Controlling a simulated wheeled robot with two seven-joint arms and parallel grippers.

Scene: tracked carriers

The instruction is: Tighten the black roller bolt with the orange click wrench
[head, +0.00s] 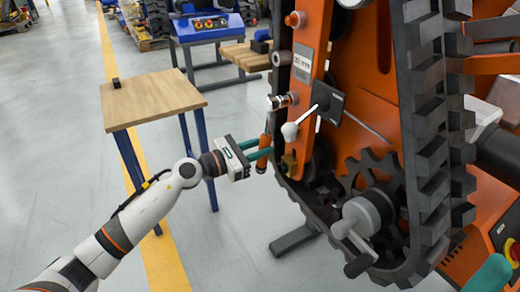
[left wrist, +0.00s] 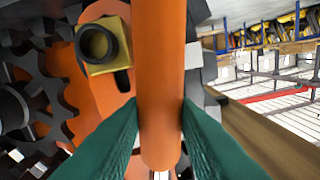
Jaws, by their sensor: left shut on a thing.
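My left gripper (head: 268,152) is shut on the orange click wrench (head: 262,161), beside the orange carrier frame. In the left wrist view, the wrench's orange handle (left wrist: 160,80) stands upright between my two green fingers (left wrist: 160,125). Its working head is not clear in either view. A brass block (head: 289,163) sits on the frame just right of the wrench. In the left wrist view, a black round part (left wrist: 98,43) shows in this block; I cannot tell whether it is the black roller bolt. A green tip (head: 490,274) at the lower right looks like part of my right gripper; its jaws are hidden.
The black track (head: 420,120) and toothed sprocket (head: 372,175) stand close on the right. A lever with a white knob (head: 290,131) juts out just above the wrench. A wooden table (head: 150,98) with a small black block stands at left. Floor between is open.

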